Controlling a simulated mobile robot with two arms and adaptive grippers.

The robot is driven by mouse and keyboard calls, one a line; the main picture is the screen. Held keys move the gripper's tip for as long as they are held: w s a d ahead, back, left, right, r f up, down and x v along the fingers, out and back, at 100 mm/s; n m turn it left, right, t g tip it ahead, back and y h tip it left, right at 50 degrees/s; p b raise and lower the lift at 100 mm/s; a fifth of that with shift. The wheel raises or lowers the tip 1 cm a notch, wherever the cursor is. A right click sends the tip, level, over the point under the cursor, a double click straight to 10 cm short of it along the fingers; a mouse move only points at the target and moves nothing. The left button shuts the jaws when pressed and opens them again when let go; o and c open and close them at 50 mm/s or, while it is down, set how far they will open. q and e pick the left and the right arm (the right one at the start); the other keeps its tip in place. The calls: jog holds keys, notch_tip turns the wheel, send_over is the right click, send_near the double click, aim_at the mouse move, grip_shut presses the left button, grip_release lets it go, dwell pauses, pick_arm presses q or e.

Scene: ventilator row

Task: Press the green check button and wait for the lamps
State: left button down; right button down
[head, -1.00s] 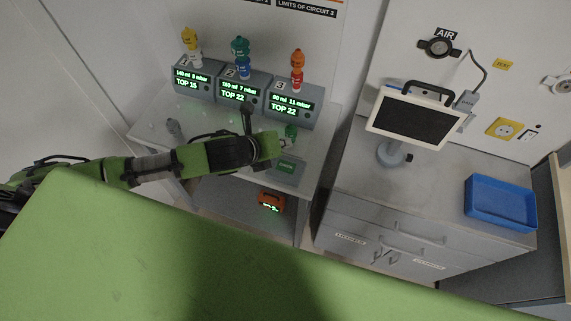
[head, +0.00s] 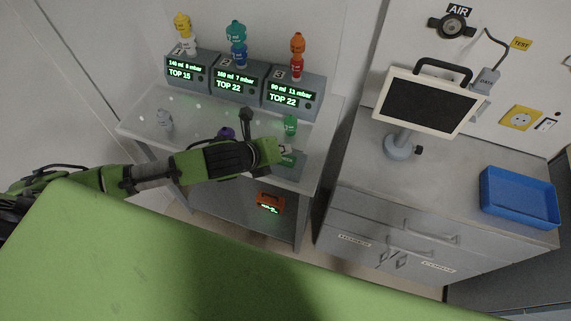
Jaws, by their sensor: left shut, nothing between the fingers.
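A small dark green plate with faint lettering (head: 288,160) lies on the grey table at its right front; I take it for the check button. My left gripper (head: 286,149) is shut and empty over its back edge. It hides part of the plate, and I cannot tell whether it touches it. Three grey ventilators, 1 (head: 190,73), 2 (head: 236,85) and 3 (head: 291,98), stand in a row behind, with lit green screens. I cannot make out any lamps for certain. My right gripper is not in view.
A green fitting (head: 290,125) stands close behind the gripper. A grey fitting (head: 164,119) and a partly hidden purple one (head: 226,132) are on the table. An orange device (head: 270,203) sits on the shelf below. A monitor (head: 425,101) and a blue tray (head: 519,197) are on the right cabinet.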

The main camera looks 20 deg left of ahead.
aim_at(289, 155)
pick_arm(q)
jog(key=shift+f, duration=0.7)
jog(key=shift+f, duration=0.15)
dwell(0.8)
jog(key=shift+f, duration=0.3)
jog(key=shift+f, duration=0.4)
dwell(0.6)
jog(key=shift+r, duration=0.1)
jog(key=shift+r+p, duration=0.75)
jog(key=shift+p, duration=0.15)
